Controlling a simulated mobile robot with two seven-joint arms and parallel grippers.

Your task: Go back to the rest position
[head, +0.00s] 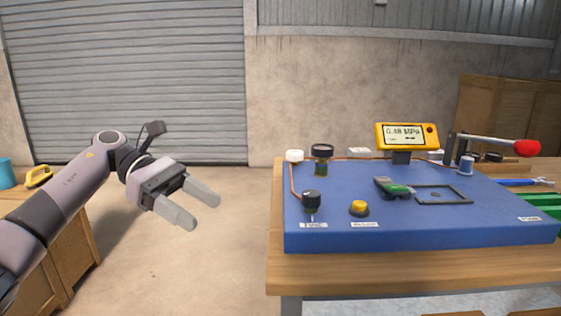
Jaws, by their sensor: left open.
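My left gripper (198,208) is open and empty. It hangs in the air left of the workbench, above bare floor, and touches nothing. Its arm comes in from the left edge of the head view. My right gripper does not show. The blue panel (330,236) lies on the wooden workbench (400,270) at the right. It bears a black knob (312,198), a yellow button (359,208), a small device with a green face (394,188) and an empty black frame (443,194).
A yellow gauge (406,136) reading 0.48 MPa stands at the panel's back. A lever with a red end (526,147) sticks out at the right. A wooden cabinet (75,250) with a yellow handle (39,176) and blue cup (6,173) stands left. Floor between is clear.

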